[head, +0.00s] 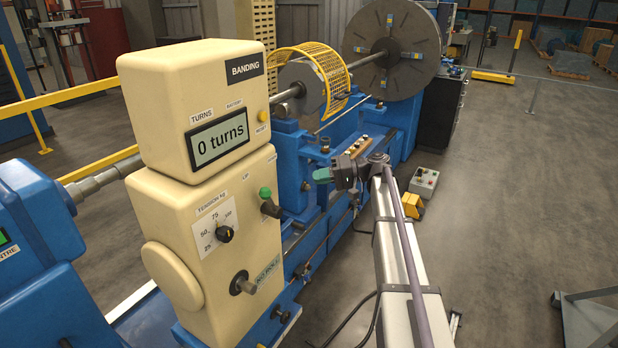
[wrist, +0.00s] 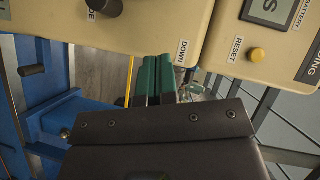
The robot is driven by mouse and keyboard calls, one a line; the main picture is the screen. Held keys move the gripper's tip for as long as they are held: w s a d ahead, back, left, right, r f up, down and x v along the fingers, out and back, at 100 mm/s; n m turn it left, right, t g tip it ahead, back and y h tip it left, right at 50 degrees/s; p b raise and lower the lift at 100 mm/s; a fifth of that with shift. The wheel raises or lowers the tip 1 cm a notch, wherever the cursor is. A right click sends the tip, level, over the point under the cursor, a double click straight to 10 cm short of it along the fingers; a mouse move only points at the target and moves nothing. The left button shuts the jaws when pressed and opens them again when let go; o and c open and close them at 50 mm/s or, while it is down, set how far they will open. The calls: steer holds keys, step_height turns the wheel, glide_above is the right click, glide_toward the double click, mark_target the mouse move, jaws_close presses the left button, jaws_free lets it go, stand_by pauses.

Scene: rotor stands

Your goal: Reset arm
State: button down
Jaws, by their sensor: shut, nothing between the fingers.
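My gripper (head: 322,175) is at the end of my arm, right of the cream banding control box (head: 195,95) in the head view. Its teal fingers (wrist: 153,78) are shut together and empty. In the wrist view they lie in front of the cream panel, by the DOWN label; I cannot tell whether they touch anything. The yellow RESET button (head: 262,115) also shows in the wrist view (wrist: 258,55), right of the fingers. The display (head: 219,140) reads "0 turns".
A green-topped control (head: 265,192), a tension dial (head: 224,233) and a knob (head: 243,284) are on the lower box. Behind are a yellow mesh guard (head: 318,70) and a large grey disc (head: 392,45). A pendant (head: 423,182) stands right of the blue bed. Floor at right is mostly clear.

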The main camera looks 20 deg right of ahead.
stand_by(0.4)
steer(key=s+a+f+g+h+b, duration=0.1)
steer(key=s+f+h, duration=0.4)
steer(key=s, duration=0.5)
steer(key=s+a+f+g+h+b, duration=0.2)
steer(key=s+a+f+h, duration=0.3)
steer(key=s+f, duration=0.3)
steer(key=s+a+f+g+h+b, duration=0.1)
steer(key=s+a+f+h+b, duration=0.2)
steer(key=s, duration=0.9)
step_height(320, 180, down, 5)
steer(key=shift+a+r+h+b, duration=0.15)
steer(key=shift+a+h+b, duration=0.25)
steer(key=shift+a+h, duration=0.8)
steer(key=shift+s, duration=0.15)
steer(key=c, duration=1.8)
jaws_free()
steer(key=shift+c, duration=0.2)
